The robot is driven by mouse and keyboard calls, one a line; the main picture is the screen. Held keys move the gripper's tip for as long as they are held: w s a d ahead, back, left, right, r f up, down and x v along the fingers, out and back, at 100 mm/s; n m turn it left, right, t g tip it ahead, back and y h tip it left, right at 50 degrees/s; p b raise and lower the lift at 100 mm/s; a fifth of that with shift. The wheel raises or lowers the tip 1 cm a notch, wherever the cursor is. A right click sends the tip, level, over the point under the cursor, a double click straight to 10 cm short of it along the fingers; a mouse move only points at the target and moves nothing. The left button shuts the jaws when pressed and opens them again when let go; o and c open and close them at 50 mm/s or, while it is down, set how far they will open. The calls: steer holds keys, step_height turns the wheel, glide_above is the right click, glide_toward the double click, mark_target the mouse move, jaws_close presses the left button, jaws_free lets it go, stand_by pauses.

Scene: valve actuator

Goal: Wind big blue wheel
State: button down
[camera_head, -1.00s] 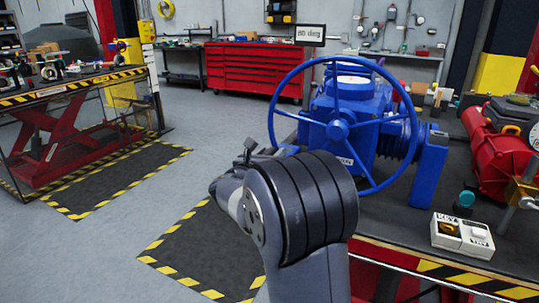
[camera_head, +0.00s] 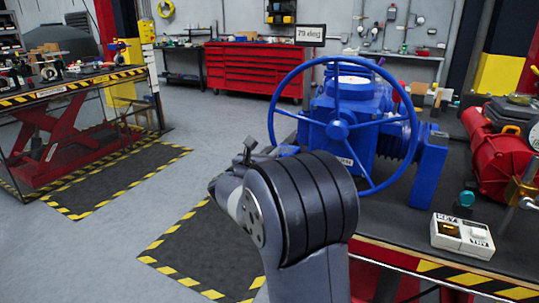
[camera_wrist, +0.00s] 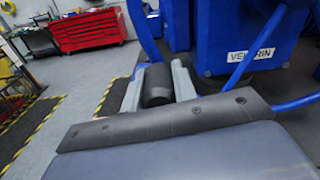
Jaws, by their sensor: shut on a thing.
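The big blue wheel (camera_head: 272,108) stands upright on the front of a blue valve actuator (camera_head: 385,120), with spokes meeting at a central hub. In the wrist view, its rim (camera_wrist: 142,30) comes down to my gripper (camera_wrist: 158,84). The exact contact is partly hidden. In the head view, my dark wrist link covers most of the gripper and the lower part of the rim. A small sign (camera_head: 310,32) above the wheel seems to read 79 deg.
The actuator stands on a dark workbench (camera_head: 500,230) with a yellow-black striped edge. The floor to the left is clear, up to a red lift table (camera_head: 70,140).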

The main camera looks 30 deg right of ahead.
step_height(320, 180, up, 18)
steer(key=s+d+m+p, duration=0.1)
steer(key=m, duration=1)
steer(key=shift+s+m, duration=0.2)
steer(key=shift+m, duration=0.2)
steer(key=shift+r, duration=0.15)
steer(key=c, duration=1.1)
jaws_free()
steer(key=shift+c, duration=0.2)
steer(key=v, duration=1)
steer(key=shift+s+a, duration=0.3)
